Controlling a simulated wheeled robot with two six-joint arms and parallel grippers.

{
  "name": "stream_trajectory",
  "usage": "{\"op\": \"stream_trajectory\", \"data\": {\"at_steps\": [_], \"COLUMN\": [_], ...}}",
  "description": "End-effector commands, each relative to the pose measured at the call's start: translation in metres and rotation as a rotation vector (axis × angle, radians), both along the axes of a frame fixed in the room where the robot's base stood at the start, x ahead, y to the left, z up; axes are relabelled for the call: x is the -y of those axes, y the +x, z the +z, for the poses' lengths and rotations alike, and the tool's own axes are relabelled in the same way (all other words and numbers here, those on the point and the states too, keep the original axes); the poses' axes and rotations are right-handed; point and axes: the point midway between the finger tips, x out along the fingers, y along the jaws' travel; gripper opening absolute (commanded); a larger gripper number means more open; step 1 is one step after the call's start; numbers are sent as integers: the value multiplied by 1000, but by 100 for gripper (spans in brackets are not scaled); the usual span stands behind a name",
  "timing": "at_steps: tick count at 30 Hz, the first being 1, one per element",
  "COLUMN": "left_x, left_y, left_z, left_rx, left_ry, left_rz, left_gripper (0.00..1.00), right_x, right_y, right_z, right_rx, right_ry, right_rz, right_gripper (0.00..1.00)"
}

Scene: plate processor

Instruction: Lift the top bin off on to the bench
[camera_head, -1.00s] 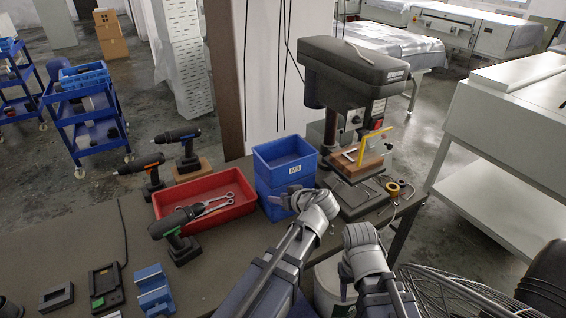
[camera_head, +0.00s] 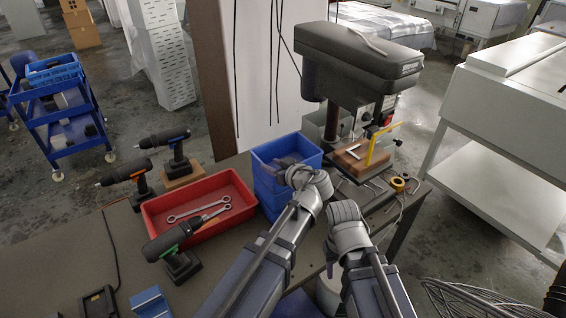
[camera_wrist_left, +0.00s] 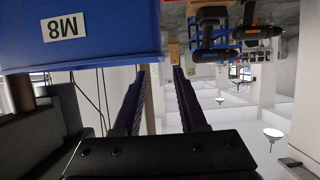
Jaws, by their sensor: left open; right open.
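Two blue bins are stacked on the bench (camera_head: 60,262). The top bin (camera_head: 262,165) is open at the top, and the lower bin (camera_head: 270,200) is mostly hidden behind my left arm. My left gripper (camera_head: 287,163) is at the near right side of the top bin's rim. In the left wrist view the top bin (camera_wrist_left: 110,45) shows upside down with an "M8" label. The open, empty left fingers (camera_wrist_left: 160,75) lie beside its rim; contact cannot be told. My right gripper (camera_head: 331,262) is open, low and to the right of the bins, its fingers mostly hidden.
A red tray (camera_head: 208,228) with wrenches stands left of the bins, with a drill (camera_head: 172,250) in front and other drills (camera_head: 165,139) behind. A drill press (camera_head: 360,60) stands close to the right. Bare bench shows at the front left.

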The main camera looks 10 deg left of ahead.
Motion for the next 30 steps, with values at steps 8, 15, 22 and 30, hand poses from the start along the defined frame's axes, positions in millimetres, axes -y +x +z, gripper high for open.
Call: {"op": "stream_trajectory", "data": {"at_steps": [8,15,22,30], "left_x": [-12,-18,-31,-49], "left_y": [13,18,29,47], "left_z": [-11,-14,-35,-43], "left_rx": [0,0,-1,-1], "left_ry": [0,0,0,-1], "left_rz": [2,0,2,0], "left_gripper": [41,41,41,41], "right_x": [0,0,0,0], "right_y": [0,0,0,0], "right_z": [-11,-14,-34,-43], "right_rx": [0,0,0,0], "right_ry": [0,0,0,0], "right_rz": [0,0,0,0], "right_gripper": [50,50,50,50]}}
